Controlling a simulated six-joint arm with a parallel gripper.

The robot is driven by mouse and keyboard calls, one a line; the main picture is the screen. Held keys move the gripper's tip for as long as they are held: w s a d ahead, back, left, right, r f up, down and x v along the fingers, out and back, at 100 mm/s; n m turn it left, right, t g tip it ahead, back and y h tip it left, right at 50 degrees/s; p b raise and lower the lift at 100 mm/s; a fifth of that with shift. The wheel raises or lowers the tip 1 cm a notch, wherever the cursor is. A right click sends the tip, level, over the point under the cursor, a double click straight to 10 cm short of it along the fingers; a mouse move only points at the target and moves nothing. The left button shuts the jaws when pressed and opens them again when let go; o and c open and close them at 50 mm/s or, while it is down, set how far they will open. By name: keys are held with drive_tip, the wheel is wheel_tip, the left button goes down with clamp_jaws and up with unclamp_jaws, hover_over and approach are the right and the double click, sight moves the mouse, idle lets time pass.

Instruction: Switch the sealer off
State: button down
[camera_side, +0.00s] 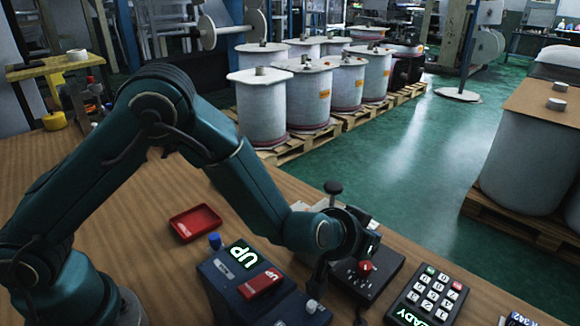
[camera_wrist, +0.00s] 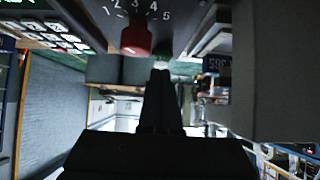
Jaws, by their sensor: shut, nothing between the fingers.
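No label that I can read names the sealer. A dark control box (camera_side: 212,283) at the front has a lit green "UP" display (camera_side: 242,254), a red switch piece (camera_side: 260,283), a blue knob (camera_side: 215,241) and a pale knob (camera_side: 311,306). Right of it, a black box (camera_side: 385,268) carries a red knob (camera_side: 365,267). In the wrist view the red knob (camera_wrist: 136,40) sits below a dial numbered 1 to 5; its setting is unclear. My gripper (camera_side: 314,291) points down between the boxes, near the pale knob; contact is unclear. Its fingers (camera_wrist: 161,74) are shut and empty.
A keypad (camera_side: 432,294) with a lit display stands at the right. A black-topped post (camera_side: 333,188) rises behind the black box. Large reels on pallets stand beyond.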

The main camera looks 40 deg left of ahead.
drive_tip(key=shift+w+f, duration=0.2)
drive_tip(key=shift+f, duration=0.1)
drive_tip(key=shift+w, duration=0.1)
idle(0.3)
drive_tip(key=shift+w+r, duration=0.3)
drive_tip(key=shift+w, duration=0.3)
drive_tip(key=shift+r, duration=0.1)
